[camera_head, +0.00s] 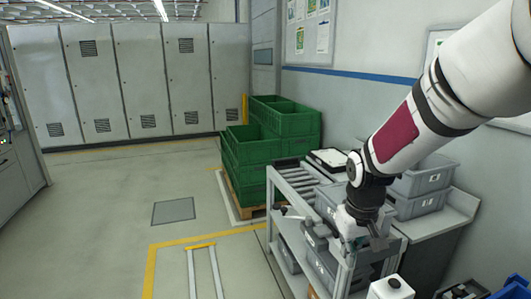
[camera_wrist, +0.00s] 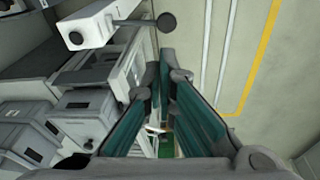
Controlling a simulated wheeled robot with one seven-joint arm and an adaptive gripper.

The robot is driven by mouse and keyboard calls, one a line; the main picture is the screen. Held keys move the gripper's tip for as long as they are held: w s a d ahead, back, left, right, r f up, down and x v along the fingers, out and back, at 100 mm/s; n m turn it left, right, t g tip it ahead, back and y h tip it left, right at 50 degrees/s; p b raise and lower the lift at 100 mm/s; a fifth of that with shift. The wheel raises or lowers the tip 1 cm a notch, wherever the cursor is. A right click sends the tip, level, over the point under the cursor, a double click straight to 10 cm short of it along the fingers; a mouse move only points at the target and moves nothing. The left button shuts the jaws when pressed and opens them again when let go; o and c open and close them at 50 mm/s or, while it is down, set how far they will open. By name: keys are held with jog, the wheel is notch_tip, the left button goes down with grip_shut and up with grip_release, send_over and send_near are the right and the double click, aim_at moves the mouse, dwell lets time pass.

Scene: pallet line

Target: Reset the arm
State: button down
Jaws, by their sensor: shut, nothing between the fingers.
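My arm reaches in from the upper right in the head view. My gripper (camera_head: 358,243) points down over the grey shelf rack (camera_head: 284,185), in front of grey bins. In the wrist view, my gripper (camera_wrist: 164,68) shows two green-padded fingers that come together toward their far tips. Nothing is held between them. The exact gap to the rack cannot be told.
Green crates (camera_head: 251,151) are stacked on a pallet at the rack's far end. Grey bins (camera_head: 421,179) stand behind my arm. A white box-shaped device (camera_head: 391,288) is at the lower edge. Grey cabinets (camera_head: 136,80) line the back. Open floor (camera_head: 110,215) lies left.

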jog(key=s+r+m+t, duration=0.1)
jog(key=s+r, duration=0.6)
jog(key=s, duration=0.4)
jog(key=s+r+m+t, duration=0.1)
jog(key=s+r+t, duration=0.1)
jog(key=s+r, duration=0.6)
jog(key=s, duration=0.3)
jog(key=shift+s+a+r, duration=0.15)
jog(key=shift+s+a, duration=0.05)
jog(key=shift+s, duration=0.1)
